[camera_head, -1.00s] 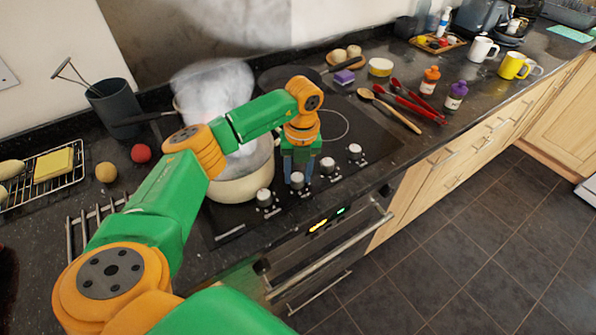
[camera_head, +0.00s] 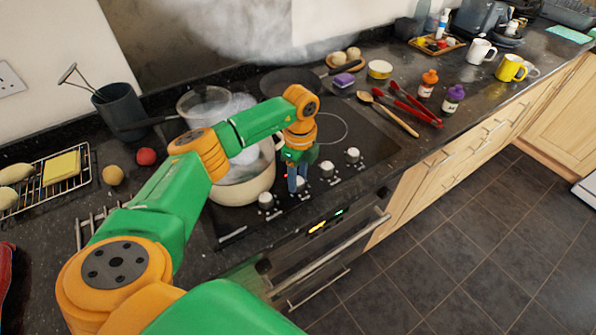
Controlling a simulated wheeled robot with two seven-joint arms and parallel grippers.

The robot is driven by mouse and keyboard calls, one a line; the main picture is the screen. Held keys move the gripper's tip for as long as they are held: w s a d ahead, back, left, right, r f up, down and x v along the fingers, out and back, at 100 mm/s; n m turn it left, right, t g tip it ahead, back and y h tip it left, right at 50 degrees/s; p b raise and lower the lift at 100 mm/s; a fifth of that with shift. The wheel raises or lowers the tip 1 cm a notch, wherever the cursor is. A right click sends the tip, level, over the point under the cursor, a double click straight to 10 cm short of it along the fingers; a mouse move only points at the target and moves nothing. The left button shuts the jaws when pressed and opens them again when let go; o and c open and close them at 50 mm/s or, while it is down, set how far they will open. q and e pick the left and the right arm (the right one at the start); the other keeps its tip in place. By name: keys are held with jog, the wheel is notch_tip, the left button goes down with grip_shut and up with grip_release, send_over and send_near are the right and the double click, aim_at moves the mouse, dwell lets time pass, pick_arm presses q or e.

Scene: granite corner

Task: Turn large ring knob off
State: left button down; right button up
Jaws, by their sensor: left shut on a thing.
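A row of several white-topped knobs runs along the right front of the black cooktop (camera_head: 368,164). My left gripper (camera_head: 298,184) points down and is shut on the second knob from the left (camera_head: 301,184), which its fingers mostly hide. The leftmost knob (camera_head: 266,200) and the two to the right, at the third place (camera_head: 327,169) and the far end (camera_head: 352,154), are free. I cannot read the knob's pointer. A cream pot (camera_head: 240,190) stands close to the left of the gripper, with steam above it. My right gripper is not in view.
A saucepan (camera_head: 203,103) and a dark frying pan (camera_head: 285,83) stand behind the pot. Red tongs (camera_head: 415,105) and a wooden spoon (camera_head: 395,117) lie right of the cooktop. The oven handle (camera_head: 330,256) juts out below the knobs.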

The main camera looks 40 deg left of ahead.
aim_at(298, 179)
pick_arm(q)
jog(key=shift+r+n+p, duration=0.1)
jog(key=shift+n+p, duration=0.2)
jog(key=shift+n, duration=0.5)
jog(key=shift+c, duration=2.2)
grip_release()
jog(key=r+b, duration=0.2)
jog(key=r, duration=0.5)
jog(key=shift+w, duration=0.2)
jog(key=shift+a+f, duration=0.1)
